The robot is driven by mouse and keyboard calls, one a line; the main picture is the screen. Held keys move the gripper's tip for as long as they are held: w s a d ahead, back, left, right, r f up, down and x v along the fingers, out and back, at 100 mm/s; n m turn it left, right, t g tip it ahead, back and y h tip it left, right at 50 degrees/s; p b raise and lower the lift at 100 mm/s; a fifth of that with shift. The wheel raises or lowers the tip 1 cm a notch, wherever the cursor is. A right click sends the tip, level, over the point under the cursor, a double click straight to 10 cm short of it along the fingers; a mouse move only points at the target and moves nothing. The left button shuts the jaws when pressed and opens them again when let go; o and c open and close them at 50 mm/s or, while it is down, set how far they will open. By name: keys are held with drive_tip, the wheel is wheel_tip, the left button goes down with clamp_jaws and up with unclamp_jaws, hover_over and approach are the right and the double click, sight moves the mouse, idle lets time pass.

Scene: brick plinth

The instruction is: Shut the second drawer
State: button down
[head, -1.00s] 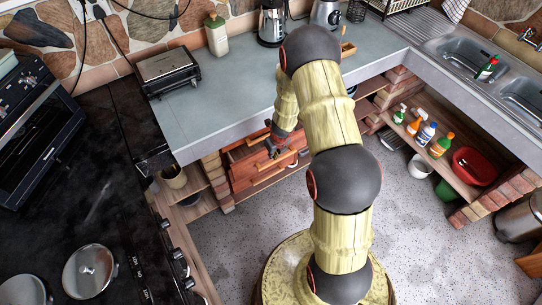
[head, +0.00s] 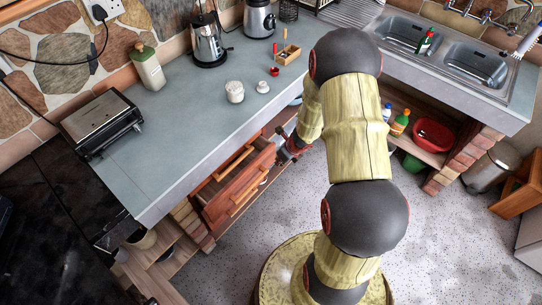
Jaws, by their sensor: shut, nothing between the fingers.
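A wooden drawer unit sits under the grey counter. Its second drawer (head: 236,187) stands out past the front, with a light wooden handle along its face. The upper drawer's handle (head: 235,162) shows just above it, close under the counter edge. My gripper (head: 281,157) is at the right end of the drawers, low beside the pulled-out drawer. It is shut and holds nothing. I cannot tell whether it touches the drawer. The lower part of the unit is partly hidden by the drawer above.
The counter (head: 180,150) overhangs the drawers and carries a toaster grill (head: 103,122), a white jar (head: 235,92) and a kettle (head: 208,42). Brick supports and open shelves flank the unit. The speckled floor (head: 235,270) in front is clear.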

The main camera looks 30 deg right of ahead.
sight(256, 158)
drive_tip(key=shift+n, duration=0.8)
drive_tip(key=shift+w+a+f+b, duration=0.45)
drive_tip(key=shift+w+f+b, duration=0.1)
drive_tip(key=shift+w+f, duration=0.85)
drive_tip(key=shift+w+a+f+b, duration=0.5)
drive_tip(key=shift+w+f, duration=0.65)
drive_tip(key=shift+f, duration=0.5)
drive_tip(key=shift+w+a+f+b, duration=0.4)
drive_tip(key=shift+w+f+b, duration=0.15)
drive_tip(key=shift+w+f, duration=0.85)
drive_tip(key=shift+w+a+p, duration=0.25)
drive_tip(key=shift+w+p, duration=0.15)
drive_tip(key=shift+w, duration=0.35)
drive_tip(key=shift+w+a+p, duration=0.25)
drive_tip(key=shift+w+p, duration=0.2)
drive_tip(key=shift+w, duration=0.3)
drive_tip(key=shift+w+a+p, duration=0.25)
drive_tip(key=shift+w+p, duration=0.15)
drive_tip(key=shift+w, duration=0.35)
drive_tip(key=shift+s+f, duration=0.1)
